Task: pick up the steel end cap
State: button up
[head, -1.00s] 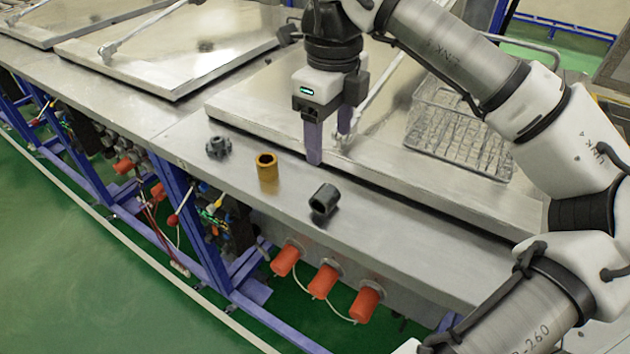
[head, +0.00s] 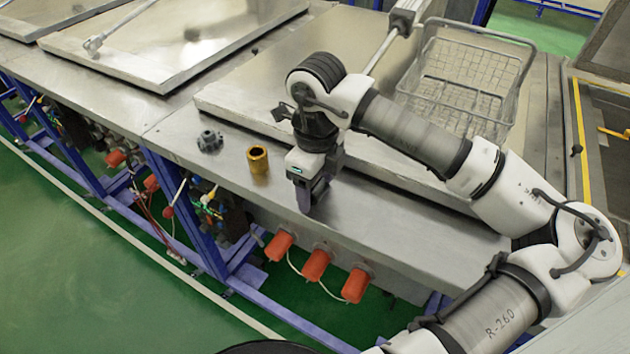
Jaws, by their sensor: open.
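The dark grey hollow cylinder, which I take for the steel end cap (head: 320,187), lies on the metal ledge, mostly hidden by my gripper. My gripper (head: 314,193) is open and points down at it, one purple finger on the near left side. The far finger is mostly hidden, so I cannot tell whether either finger touches the cap.
A large metal lid (head: 250,100) lies behind, and a wire basket (head: 470,85) stands on the right. The ledge to the right is clear.

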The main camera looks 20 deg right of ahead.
jog(key=shift+f, duration=0.15)
jog(key=c, duration=1.4)
